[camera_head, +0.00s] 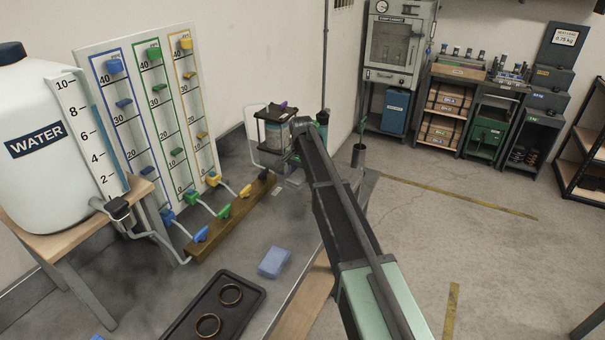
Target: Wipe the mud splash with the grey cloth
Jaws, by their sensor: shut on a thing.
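I cannot make out a grey cloth for certain; a small flat pale grey patch (295,178) lies on the bench beside my arm. I cannot pick out a mud splash. Part of the bench behind my arm is hidden.
A black-framed clear vessel (274,134) stands close left of my arm's end. A wooden bar with coloured valves (236,220), a blue block (274,262) and a black tray (258,292) with two rings are on the bench. A water tank (40,185) stands left.

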